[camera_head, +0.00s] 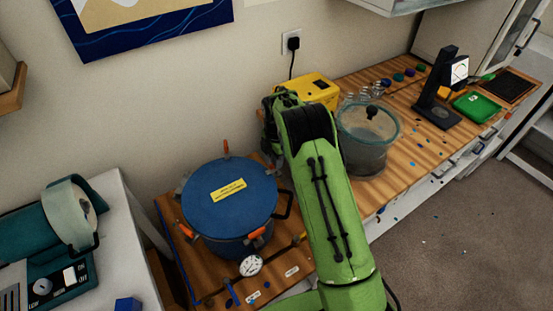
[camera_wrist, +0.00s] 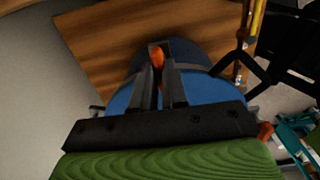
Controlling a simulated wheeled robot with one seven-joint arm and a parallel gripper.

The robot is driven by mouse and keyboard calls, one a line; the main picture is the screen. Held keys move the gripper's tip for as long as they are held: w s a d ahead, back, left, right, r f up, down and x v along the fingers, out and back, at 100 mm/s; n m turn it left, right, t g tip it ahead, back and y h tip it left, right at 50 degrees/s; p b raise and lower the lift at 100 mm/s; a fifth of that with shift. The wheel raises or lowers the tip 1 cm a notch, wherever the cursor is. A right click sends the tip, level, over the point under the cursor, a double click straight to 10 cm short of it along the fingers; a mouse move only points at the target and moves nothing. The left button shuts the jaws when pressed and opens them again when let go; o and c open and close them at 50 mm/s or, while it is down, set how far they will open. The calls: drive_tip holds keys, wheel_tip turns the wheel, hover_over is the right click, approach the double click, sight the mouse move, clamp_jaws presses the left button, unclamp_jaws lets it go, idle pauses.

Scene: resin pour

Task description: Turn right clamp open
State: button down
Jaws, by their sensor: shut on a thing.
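The pressure pot has a blue lid (camera_head: 230,190) with a yellow label and stands on the wooden bench at the left. Orange clamps show at its back (camera_head: 226,148), front (camera_head: 257,234) and left; its right edge is partly hidden behind my green arm. My gripper is hidden in the head view.
A pressure gauge (camera_head: 250,266) and pipe stand at the pot's front. A yellow box (camera_head: 314,88) and a glass-like chamber (camera_head: 364,137) stand on the bench beyond my arm. A white cabinet with teal equipment (camera_head: 62,215) is at the left.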

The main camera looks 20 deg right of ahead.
drive_tip(key=shift+m, duration=0.3)
drive_tip(key=m, duration=0.3)
drive_tip(key=shift+m, duration=0.4)
drive_tip(key=m, duration=0.4)
drive_tip(key=shift+b, duration=0.35)
drive_tip(key=m, duration=0.5)
drive_tip(key=shift+m, duration=2.2)
drive_tip(key=c, duration=1.2)
unclamp_jaws()
drive_tip(key=shift+o, duration=0.2)
wheel_tip(320, 180, up, 16)
drive_tip(key=p, duration=0.2)
